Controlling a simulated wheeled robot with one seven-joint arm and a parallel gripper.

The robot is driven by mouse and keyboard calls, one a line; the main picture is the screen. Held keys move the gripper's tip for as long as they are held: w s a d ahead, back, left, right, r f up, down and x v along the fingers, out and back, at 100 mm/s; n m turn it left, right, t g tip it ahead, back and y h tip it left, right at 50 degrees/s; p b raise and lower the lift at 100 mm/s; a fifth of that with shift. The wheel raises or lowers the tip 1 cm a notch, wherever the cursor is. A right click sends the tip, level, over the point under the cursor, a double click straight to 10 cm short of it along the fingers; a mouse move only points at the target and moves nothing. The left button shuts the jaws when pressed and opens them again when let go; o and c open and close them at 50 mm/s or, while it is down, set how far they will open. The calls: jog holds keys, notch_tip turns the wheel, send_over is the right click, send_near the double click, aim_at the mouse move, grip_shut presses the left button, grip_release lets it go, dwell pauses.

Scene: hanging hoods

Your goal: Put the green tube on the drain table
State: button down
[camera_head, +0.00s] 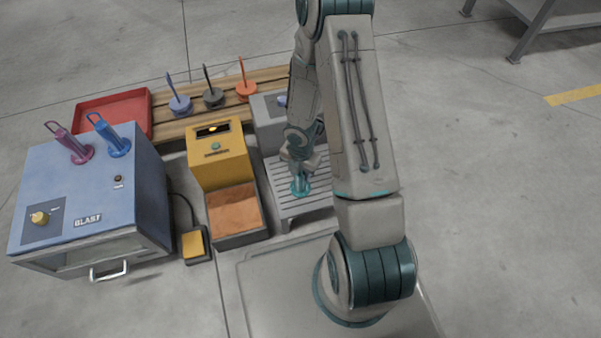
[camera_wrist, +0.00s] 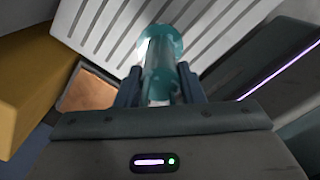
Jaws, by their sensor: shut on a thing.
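The green tube (camera_head: 300,187) is teal-green with a round flanged end and is at the slatted drain table. In the wrist view the tube (camera_wrist: 165,62) sits between the two fingers of my gripper (camera_wrist: 160,85), which is shut on it. The drain table (camera_head: 286,207) is a grey slatted stand; its slats also show in the wrist view (camera_wrist: 105,28) behind the tube. The flange is at or just above the slats; I cannot tell whether it touches. My gripper (camera_head: 299,166) is over the table in the head view, partly hidden by my arm.
A yellow machine (camera_head: 218,155) with a brown-filled bin (camera_head: 233,212) is beside the drain table. A red tray (camera_head: 110,108) and wooden rack (camera_head: 170,129) lie behind.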

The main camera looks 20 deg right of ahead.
jog(key=shift+f, duration=0.1)
jog(key=c, duration=0.9)
grip_release()
jog(key=shift+c, duration=0.2)
